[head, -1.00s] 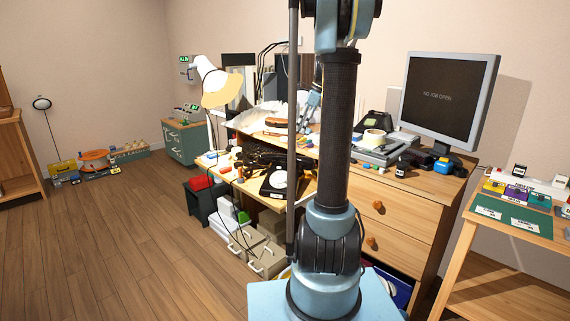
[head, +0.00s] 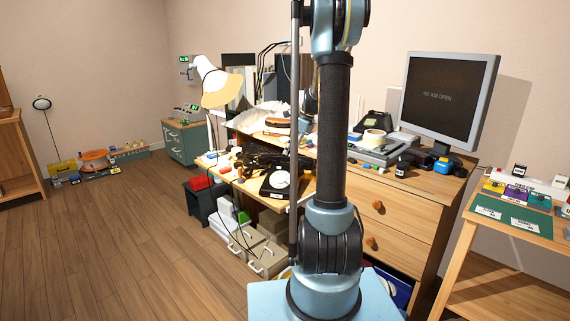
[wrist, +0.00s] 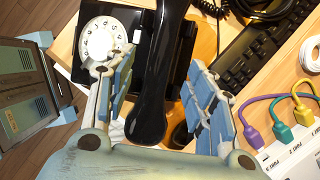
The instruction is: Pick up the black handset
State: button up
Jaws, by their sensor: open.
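The black handset (wrist: 153,82) runs lengthwise down the middle of the wrist view, with its rounded near end low between my fingers. My gripper (wrist: 160,64) is open, one blue-grey finger on each side of the handset, with gaps visible on both sides. How far above the handset the fingers are is hard to tell. The black phone base (wrist: 80,72) with its white dial (wrist: 100,39) lies left of the handset. In the head view the dial phone (head: 270,190) sits at the desk's front edge; my gripper is largely hidden there behind my arm.
A black keyboard (wrist: 262,52), coiled cord and purple, teal and yellow plugs (wrist: 281,132) lie to the right in the wrist view. The desk (head: 327,183) is cluttered, with a lamp (head: 219,87) and monitor (head: 446,98). Open floor (head: 120,240) lies left.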

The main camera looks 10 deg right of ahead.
aim_at(287, 157)
jog(key=shift+x, duration=2.65)
jog(key=shift+a, duration=0.1)
jog(key=shift+c, duration=0.6)
